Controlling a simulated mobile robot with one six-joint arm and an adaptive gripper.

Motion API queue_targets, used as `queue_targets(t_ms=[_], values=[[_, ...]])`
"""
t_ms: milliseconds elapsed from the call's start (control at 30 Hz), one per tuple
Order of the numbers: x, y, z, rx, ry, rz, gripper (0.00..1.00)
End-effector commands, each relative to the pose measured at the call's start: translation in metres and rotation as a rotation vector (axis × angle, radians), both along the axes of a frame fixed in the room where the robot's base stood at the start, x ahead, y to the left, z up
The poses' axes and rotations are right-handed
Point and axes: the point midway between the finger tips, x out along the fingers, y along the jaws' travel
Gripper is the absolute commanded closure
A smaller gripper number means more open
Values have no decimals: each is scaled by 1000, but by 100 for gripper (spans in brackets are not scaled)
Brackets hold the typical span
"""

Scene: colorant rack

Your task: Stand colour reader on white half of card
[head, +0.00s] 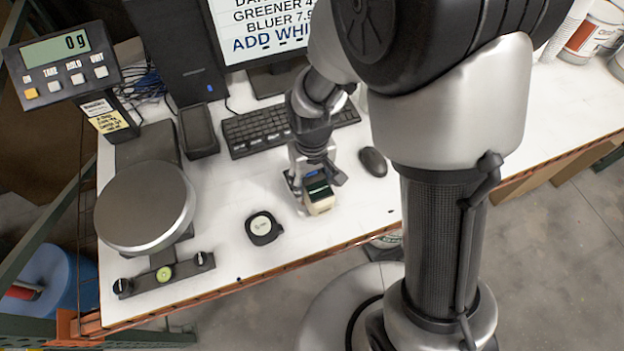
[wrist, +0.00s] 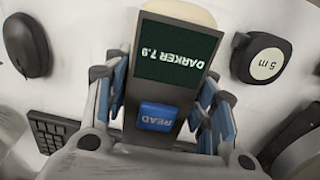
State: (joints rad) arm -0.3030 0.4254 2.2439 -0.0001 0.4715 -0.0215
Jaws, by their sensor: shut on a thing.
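The colour reader (head: 320,203) is a cream and dark block with a dark green screen. In the wrist view the colour reader (wrist: 165,85) shows "DARKER 7.9" on its screen and a blue READ button. My gripper (head: 316,178) is shut on it from above, with blue-padded fingers on both sides of it in the wrist view (wrist: 160,88). The reader is at the white table's front part, before the keyboard. I cannot tell whether its base touches the table. I cannot make out the card in either view.
A black tape measure (head: 263,228) lies left of the reader. A mouse (head: 373,161) lies to its right, and a keyboard (head: 265,130) behind. A scale with a round plate (head: 145,205) stands at left. The table's front edge (head: 290,262) is close.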

Motion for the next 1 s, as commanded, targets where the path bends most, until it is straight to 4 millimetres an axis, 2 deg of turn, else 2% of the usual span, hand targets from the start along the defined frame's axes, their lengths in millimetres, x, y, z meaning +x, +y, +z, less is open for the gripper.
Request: queue_targets(t_ms=[100,133,433,767,867,1000], values=[[1,0,-3,1,-2,0,100],[0,0,-3,0,0,0,47],[0,0,-3,0,0,0,29],[0,0,-1,0,0,0,29],[1,0,7,1,-2,0,29],[1,0,33,2,-5,0,29]])
